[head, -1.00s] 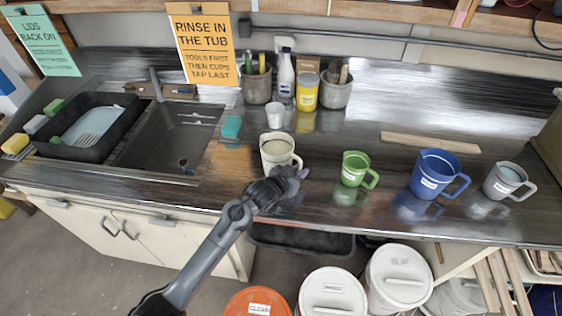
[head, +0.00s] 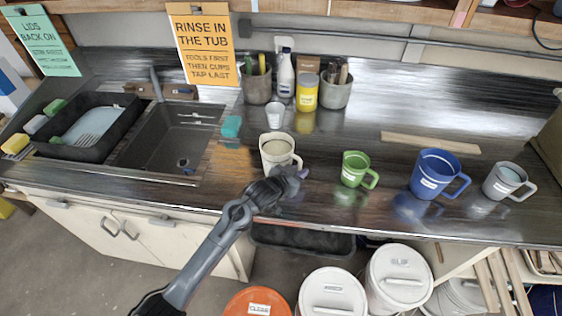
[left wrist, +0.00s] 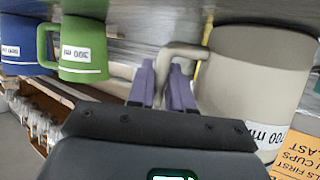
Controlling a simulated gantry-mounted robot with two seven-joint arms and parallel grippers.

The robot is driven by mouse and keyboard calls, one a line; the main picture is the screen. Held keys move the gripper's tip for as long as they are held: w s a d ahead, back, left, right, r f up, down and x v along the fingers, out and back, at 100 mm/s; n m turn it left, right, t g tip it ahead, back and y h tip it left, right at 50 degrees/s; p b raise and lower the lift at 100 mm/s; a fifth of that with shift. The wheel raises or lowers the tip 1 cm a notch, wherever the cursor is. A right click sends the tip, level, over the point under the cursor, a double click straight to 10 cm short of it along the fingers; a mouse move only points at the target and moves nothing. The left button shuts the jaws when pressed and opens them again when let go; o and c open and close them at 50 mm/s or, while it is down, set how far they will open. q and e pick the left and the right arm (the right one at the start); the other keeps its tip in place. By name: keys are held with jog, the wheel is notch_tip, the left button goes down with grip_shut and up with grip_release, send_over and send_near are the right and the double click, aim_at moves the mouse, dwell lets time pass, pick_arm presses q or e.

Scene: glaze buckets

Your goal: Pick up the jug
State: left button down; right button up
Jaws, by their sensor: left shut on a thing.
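A cream jug (head: 276,152) stands upright on the dark counter, in front of a small white cup. My left gripper (head: 303,173) is at its handle, on the jug's front right side. In the left wrist view the same cream jug (left wrist: 255,80) is large at the right. The purple fingers of my left gripper (left wrist: 167,85) are shut on its handle (left wrist: 184,52). The jug appears to rest on the counter. A green jug (head: 355,167), a blue jug (head: 437,172) and a grey jug (head: 503,179) stand to the right. My right gripper is not in view.
A sink (head: 170,140) and a black tub (head: 112,128) are at the left. A white cup (head: 275,114), a teal sponge (head: 231,126) and a yellow jar (head: 306,92) stand behind the jug. A wooden strip (head: 430,142) lies at the right. Lidded buckets stand below the counter.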

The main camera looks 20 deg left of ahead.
aim_at(300, 161)
pick_arm(q)
jog(key=shift+f, duration=0.15)
jog(key=shift+r, duration=0.35)
jog(key=shift+s+d+r, duration=0.1)
jog(key=shift+r, duration=0.8)
notch_tip(300, 161, up, 2)
jog(key=shift+r+p, duration=0.2)
jog(key=shift+p, duration=0.15)
jog(key=s+d+r, duration=0.4)
jog(key=d+r, duration=0.2)
jog(key=d, duration=0.4)
jog(key=shift+s+r, duration=0.25)
jog(key=shift+s, duration=0.1)
jog(key=shift+d+r, duration=0.1)
jog(key=shift+d, duration=0.1)
dwell(1.1)
